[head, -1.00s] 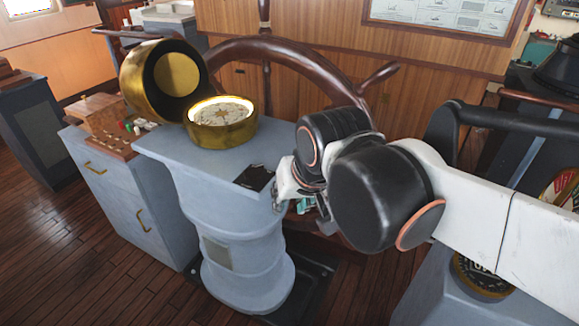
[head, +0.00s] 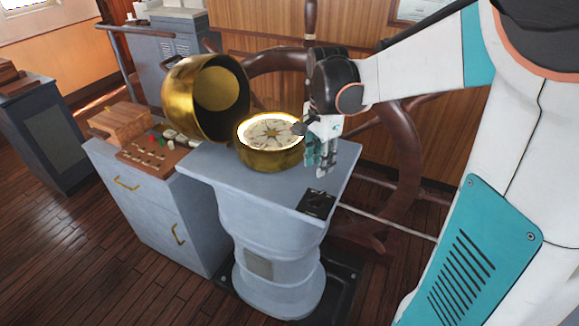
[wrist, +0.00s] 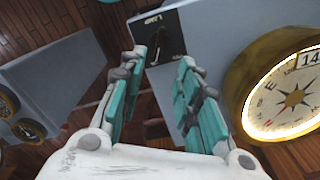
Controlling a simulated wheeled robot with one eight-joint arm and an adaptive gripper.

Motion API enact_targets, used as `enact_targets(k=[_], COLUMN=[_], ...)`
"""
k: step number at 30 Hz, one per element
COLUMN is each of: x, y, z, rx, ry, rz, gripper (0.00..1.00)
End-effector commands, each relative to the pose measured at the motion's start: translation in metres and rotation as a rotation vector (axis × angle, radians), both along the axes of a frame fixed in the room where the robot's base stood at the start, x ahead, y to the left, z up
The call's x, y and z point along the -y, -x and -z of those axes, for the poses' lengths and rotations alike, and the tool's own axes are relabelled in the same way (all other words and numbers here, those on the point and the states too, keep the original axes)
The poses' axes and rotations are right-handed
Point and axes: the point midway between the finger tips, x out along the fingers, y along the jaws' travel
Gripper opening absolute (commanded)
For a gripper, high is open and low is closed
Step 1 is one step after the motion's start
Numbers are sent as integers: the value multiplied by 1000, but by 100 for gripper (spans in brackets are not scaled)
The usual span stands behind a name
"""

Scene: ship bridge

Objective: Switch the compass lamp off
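The compass (head: 272,133) is a round brass bowl on top of the grey-blue pedestal (head: 270,179). Its dial is brightly lit around the rim, and it also shows at the right of the wrist view (wrist: 296,98). A black switch plate (head: 316,202) with a small lever lies on the pedestal's near right corner. In the wrist view the plate (wrist: 166,36) shows beyond my fingertips, with part of its lettering visible. My gripper (head: 319,168) is above the pedestal, right of the compass and behind the plate. Its fingers (wrist: 164,66) are apart with nothing between them.
The open brass hood (head: 205,97) stands left of the compass. A wooden box (head: 121,121) and a board of small pieces (head: 153,151) sit on the cabinet at left. The wooden steering wheel (head: 407,165) rises close behind the pedestal and my gripper.

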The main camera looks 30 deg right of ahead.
Motion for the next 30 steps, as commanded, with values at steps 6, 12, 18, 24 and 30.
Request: enact_targets(k=[6, 12, 18, 24, 30], x=[-1, -1, -1, -1, -1], y=[0, 0, 0, 0, 0], z=[42, 81, 111, 125, 127], rx=[1, 2, 2, 2, 2], ry=[1, 1, 1, 1, 1], rz=[-3, -4, -4, -4, -4], gripper=[31, 31, 31, 31, 31])
